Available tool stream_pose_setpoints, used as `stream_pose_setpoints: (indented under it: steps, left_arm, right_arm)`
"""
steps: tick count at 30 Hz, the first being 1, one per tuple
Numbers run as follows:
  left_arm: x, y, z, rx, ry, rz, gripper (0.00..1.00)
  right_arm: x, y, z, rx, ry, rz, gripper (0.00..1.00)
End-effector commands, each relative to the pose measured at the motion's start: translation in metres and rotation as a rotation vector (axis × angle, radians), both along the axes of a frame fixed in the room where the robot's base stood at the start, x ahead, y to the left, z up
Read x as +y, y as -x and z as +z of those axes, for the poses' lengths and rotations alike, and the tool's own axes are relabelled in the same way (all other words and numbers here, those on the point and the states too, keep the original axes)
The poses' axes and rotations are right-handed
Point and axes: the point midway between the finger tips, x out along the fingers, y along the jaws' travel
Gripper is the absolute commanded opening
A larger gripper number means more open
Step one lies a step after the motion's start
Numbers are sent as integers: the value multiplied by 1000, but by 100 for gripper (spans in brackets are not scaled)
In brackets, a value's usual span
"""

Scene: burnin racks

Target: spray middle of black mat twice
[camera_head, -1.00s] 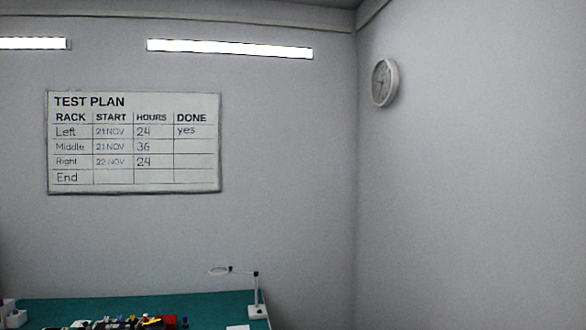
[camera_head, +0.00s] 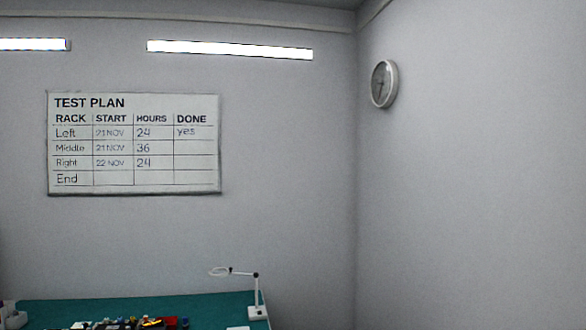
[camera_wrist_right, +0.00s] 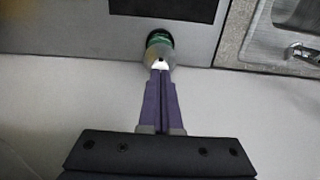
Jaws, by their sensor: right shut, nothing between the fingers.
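My right gripper (camera_wrist_right: 163,72) shows in the right wrist view. Its two purple fingers are together, with nothing between them. Just beyond the fingertips is a small clear and green object with a dark top (camera_wrist_right: 160,45), perhaps a bottle. It stands close to the fingertips, and I cannot tell if they touch it. A dark rectangle (camera_wrist_right: 165,9) is cut off by the top edge of that view. I cannot tell whether it is the black mat. No mat is recognisable in the head view, and my left gripper is in neither view.
In the head view, a green-topped bench (camera_head: 215,308) holds small parts (camera_head: 150,323) and a white lamp (camera_head: 257,295). A whiteboard (camera_head: 135,180) and a clock (camera_head: 384,83) hang on the walls. A metal basin-like fitting (camera_wrist_right: 250,45) is at the wrist view's upper right.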

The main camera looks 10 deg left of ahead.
Motion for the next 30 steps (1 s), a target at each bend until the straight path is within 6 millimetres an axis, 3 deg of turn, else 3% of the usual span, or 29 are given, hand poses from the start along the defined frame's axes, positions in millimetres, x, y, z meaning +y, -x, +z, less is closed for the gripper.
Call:
stream_pose_setpoints:
  steps: [13, 30]
  left_arm:
    - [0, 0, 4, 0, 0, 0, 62]
    - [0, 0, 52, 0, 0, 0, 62]
  right_arm:
    - [0, 0, 4, 0, 0, 0, 0]
    - [0, 0, 52, 0, 0, 0, 0]
